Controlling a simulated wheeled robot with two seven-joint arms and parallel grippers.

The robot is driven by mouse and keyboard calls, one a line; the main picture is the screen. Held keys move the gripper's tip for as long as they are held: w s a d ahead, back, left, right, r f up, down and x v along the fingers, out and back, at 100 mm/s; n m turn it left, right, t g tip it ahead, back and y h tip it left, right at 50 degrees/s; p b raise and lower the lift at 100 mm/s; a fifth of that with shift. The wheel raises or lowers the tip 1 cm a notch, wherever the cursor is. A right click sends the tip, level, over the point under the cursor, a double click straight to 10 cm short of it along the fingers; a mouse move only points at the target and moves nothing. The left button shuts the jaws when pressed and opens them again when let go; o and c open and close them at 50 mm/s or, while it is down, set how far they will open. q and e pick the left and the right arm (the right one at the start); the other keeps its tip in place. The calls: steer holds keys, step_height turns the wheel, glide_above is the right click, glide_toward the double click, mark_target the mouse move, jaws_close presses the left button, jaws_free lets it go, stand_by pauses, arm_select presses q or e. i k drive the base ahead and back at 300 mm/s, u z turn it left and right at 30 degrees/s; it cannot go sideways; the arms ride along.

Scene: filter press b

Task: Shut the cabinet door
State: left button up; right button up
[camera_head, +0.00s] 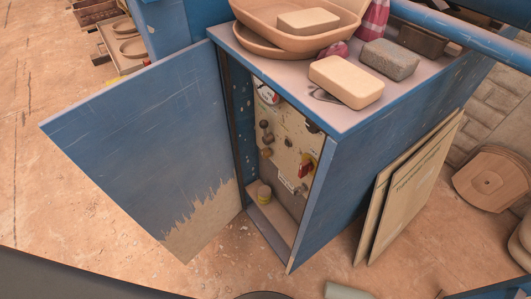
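The blue cabinet (345,180) stands in the middle of the head view. Its door (140,140) is blue with worn, bare paint at the lower edge. The door is swung wide open to the left, joined to the cabinet at its left front edge. Inside shows a panel (283,140) with several knobs and a red-handled switch. Neither of my grippers is in view.
On the cabinet top lie trays (262,40), a tan block (346,82) and a grey block (389,59). Flat boards (412,190) lean against the right side. A round wooden piece (490,180) lies at right. The floor left of the door is clear.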

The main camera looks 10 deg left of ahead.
mark_target(155, 139)
steer(key=k, duration=1)
steer(key=u, duration=2.2)
steer(key=i, duration=3.05)
steer(key=z, duration=3.4)
